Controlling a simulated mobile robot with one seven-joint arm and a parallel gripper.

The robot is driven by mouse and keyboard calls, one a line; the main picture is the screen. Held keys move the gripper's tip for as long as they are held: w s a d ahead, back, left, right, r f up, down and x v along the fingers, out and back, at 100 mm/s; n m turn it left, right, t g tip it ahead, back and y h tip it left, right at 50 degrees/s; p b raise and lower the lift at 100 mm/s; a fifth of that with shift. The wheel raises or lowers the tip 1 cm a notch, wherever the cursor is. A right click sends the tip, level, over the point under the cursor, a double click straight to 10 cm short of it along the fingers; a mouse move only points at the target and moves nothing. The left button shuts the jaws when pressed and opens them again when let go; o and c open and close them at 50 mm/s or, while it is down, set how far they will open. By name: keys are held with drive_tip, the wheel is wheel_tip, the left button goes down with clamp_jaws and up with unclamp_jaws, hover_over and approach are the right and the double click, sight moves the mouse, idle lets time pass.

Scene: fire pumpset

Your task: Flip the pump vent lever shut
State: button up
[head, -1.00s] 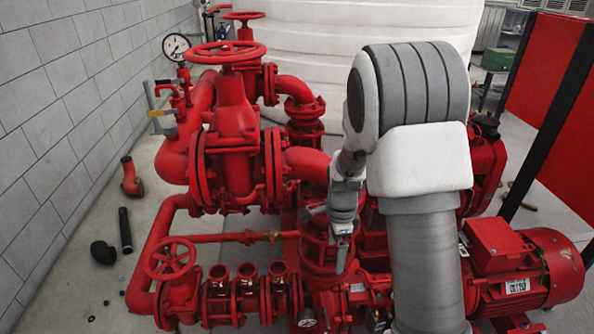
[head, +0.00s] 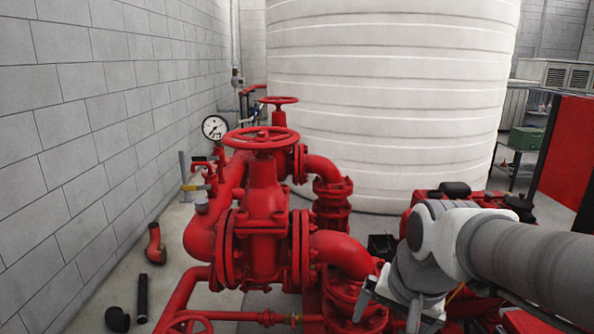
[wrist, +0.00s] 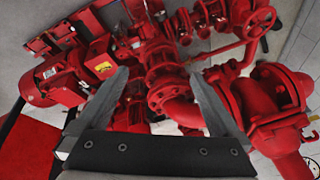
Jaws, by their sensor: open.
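My gripper (head: 388,309) is open and empty in the lower right of the head view, beside the red pump discharge pipe (head: 343,250). Its two grey fingers are spread in the wrist view (wrist: 158,78), with a flanged red pipe (wrist: 170,92) beyond them. No part is clearly recognisable as the pump vent lever. A small fitting with a yellow handle (head: 195,187) stands by the wall at the left, well away from my gripper. A small brass fitting (head: 295,319) sits on the thin red pipe at the bottom.
A large red gate valve (head: 262,200) with a handwheel (head: 262,139) stands left of my gripper. A pressure gauge (head: 215,127) is behind it. A white ribbed tank (head: 390,100) fills the back. Loose pipe pieces (head: 142,298) lie on the floor by the block wall.

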drive_tip(key=s+r+n+t, duration=0.1)
drive_tip(key=s+r+n, duration=0.1)
drive_tip(key=s+n, duration=0.3)
drive_tip(key=shift+s+r+t, duration=0.3)
drive_tip(key=shift+s+r, duration=0.1)
drive_tip(key=shift+s, duration=1.1)
